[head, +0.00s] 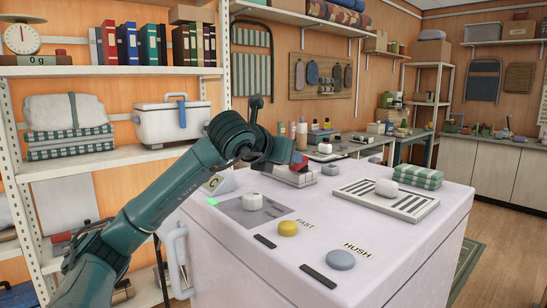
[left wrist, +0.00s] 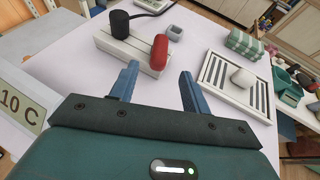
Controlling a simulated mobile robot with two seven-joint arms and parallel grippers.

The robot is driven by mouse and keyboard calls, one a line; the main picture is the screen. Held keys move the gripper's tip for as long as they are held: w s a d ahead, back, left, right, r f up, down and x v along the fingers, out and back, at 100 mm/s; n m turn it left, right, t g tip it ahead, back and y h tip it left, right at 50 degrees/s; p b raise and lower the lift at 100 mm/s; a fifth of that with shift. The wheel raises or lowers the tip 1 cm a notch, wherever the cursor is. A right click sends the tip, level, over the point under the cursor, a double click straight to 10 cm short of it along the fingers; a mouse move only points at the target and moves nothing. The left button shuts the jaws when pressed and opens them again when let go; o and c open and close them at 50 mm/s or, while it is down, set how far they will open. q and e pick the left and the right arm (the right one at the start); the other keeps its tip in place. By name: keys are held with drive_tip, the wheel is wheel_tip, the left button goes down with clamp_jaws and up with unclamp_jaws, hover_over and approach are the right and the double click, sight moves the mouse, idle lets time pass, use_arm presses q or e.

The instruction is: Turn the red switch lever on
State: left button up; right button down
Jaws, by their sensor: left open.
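The red switch lever (left wrist: 159,52) stands tilted up on the right end of a pale switch base (left wrist: 108,43) in the left wrist view. In the head view the base (head: 294,180) sits at the back of the white counter, partly hidden by my left arm. My left gripper (left wrist: 157,86) is open and empty, its blue fingers pointing toward the base, with the red lever ahead of the gap between them. In the head view its fingers are mostly hidden behind my wrist. My right gripper is not in view.
On the white counter (head: 225,250) are a white knob (head: 251,201), a yellow button (head: 288,229), a grey button (head: 341,260) and a slatted tray (head: 404,210) with a white object. A folded green checked cloth (head: 418,177) lies behind the tray. A small display (left wrist: 18,103) stands left of the gripper.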

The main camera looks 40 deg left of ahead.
use_arm(q)
drive_tip(key=shift+b+v, duration=0.3)
drive_tip(key=shift+v, duration=2.3)
